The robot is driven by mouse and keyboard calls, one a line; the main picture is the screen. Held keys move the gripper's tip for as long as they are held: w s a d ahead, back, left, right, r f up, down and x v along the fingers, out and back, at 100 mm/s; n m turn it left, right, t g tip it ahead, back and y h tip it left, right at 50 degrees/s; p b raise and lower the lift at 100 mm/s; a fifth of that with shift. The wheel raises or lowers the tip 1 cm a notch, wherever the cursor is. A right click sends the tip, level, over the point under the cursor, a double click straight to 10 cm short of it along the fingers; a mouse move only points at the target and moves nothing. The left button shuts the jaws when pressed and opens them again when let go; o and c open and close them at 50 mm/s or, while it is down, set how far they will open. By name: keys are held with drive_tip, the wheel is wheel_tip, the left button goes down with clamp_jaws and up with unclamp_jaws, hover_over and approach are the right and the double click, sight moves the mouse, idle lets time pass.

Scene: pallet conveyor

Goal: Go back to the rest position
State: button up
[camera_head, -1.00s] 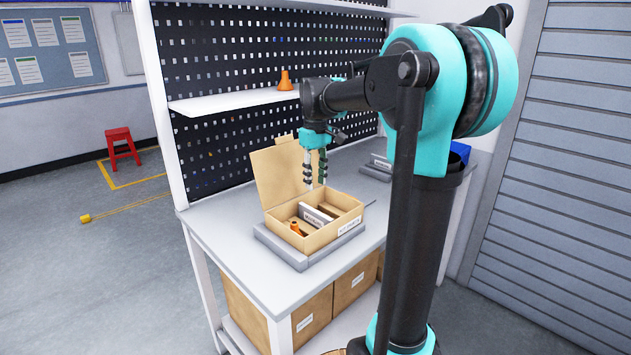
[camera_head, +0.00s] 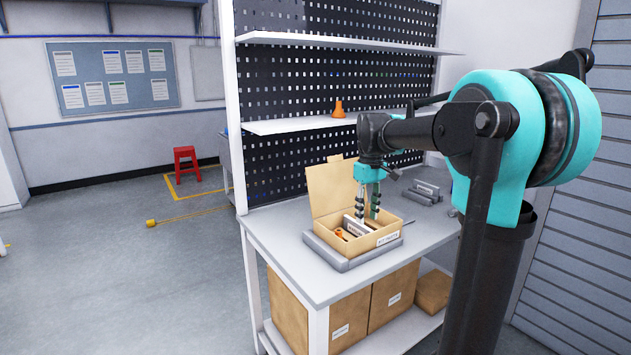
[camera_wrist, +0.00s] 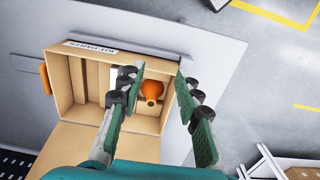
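My gripper (camera_head: 367,216) points down over the open cardboard box. Its two fingers are apart with nothing between them; in the wrist view the gripper (camera_wrist: 160,75) also shows a clear gap. The box (camera_head: 362,251) has its lid (camera_head: 328,187) raised at the back and a label on its front wall. Inside are a white item (camera_head: 354,225) and an orange item (camera_head: 340,235). In the wrist view the orange item (camera_wrist: 152,91) lies below the fingers, beside the white item, which is partly hidden by a finger.
The box stands on a grey tray (camera_head: 345,263) on the white workbench (camera_head: 275,245). An orange cone (camera_head: 338,109) stands on the shelf above. Grey parts (camera_head: 425,192) lie at the bench's back right. A red stool (camera_head: 186,158) stands far left.

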drive_tip(key=s+d+f+m+t, duration=0.2)
drive_tip(key=s+f+m, duration=0.1)
drive_tip(key=s+f, duration=0.8)
drive_tip(key=s+d+f+m+t, duration=0.2)
drive_tip(key=s+f+m, duration=0.1)
drive_tip(key=s+f, duration=0.8)
drive_tip(key=shift+s+f+m, duration=0.3)
drive_tip(key=shift+s+m, duration=0.1)
drive_tip(key=shift+s, duration=0.4)
